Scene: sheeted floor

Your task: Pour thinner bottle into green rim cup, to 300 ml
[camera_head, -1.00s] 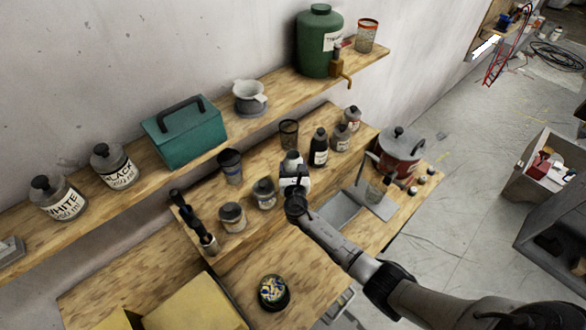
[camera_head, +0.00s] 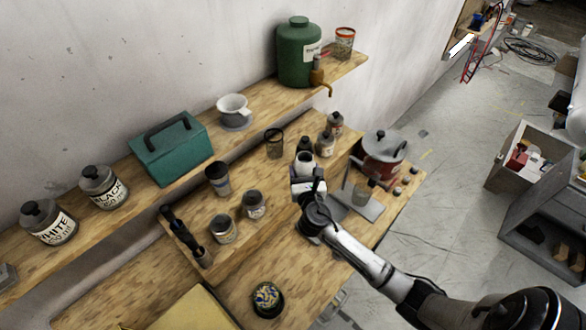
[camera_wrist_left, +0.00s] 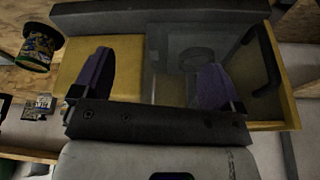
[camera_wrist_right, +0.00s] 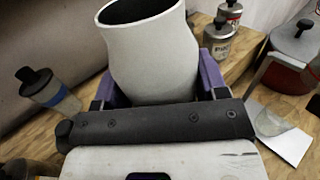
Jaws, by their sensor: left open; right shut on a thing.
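My right gripper (camera_head: 309,184) is shut on a white open-topped bottle (camera_head: 304,163), held over the bench roughly upright; its wide mouth and body fill the upper middle of the right wrist view (camera_wrist_right: 152,50). No label on it is readable there. A clear cup (camera_head: 361,193) stands on a grey plate (camera_head: 369,210) to the right of the gripper; it also shows in the right wrist view (camera_wrist_right: 271,122). Its rim colour is too small to tell. My left gripper (camera_wrist_left: 153,82) is open and empty, above a yellow box; it is out of the head view.
A red pot (camera_head: 381,160) stands behind the plate. Several small bottles and cups, including a dark-rimmed cup (camera_head: 218,178), stand on the raised bench shelf. A green tank (camera_head: 299,58) and a teal box (camera_head: 171,150) stand on the upper shelf.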

